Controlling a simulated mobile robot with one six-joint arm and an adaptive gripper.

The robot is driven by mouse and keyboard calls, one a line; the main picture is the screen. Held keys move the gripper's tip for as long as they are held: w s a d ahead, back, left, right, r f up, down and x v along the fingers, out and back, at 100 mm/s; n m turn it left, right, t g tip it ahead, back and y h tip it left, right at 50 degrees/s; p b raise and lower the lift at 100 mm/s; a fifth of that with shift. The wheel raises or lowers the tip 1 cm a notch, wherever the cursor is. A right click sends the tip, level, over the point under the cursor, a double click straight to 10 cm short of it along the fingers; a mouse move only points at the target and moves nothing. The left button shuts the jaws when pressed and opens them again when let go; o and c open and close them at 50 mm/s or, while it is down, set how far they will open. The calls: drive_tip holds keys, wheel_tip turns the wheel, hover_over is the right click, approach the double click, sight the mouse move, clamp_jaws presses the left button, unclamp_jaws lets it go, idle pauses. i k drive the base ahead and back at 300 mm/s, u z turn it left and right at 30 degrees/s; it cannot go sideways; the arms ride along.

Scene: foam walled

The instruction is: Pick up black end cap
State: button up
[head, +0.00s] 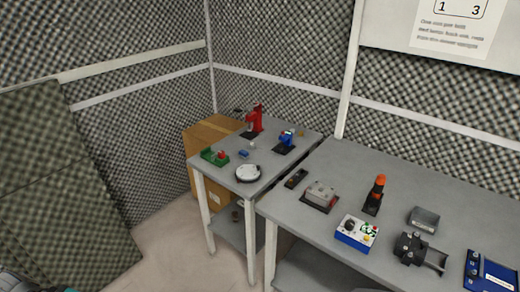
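I cannot make out for certain which thing is the black end cap. A black part with a bracket shape (410,247) lies on the right grey table (320,225), towards its front. A small flat black piece (295,179) lies near that table's left end. Both are small in the head view, and their details are unclear.
The right table also holds a grey box (320,194), an orange-topped device (376,194), a blue-white button box (357,233), a grey block (424,218) and a blue panel (490,272). The left table (223,180) holds a white disc (248,172). Open floor (175,250) lies left.

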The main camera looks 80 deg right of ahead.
sight(278, 150)
drive_tip(key=z, duration=0.05)
drive_tip(key=i, duration=2.1)
drive_tip(key=z, duration=3.25)
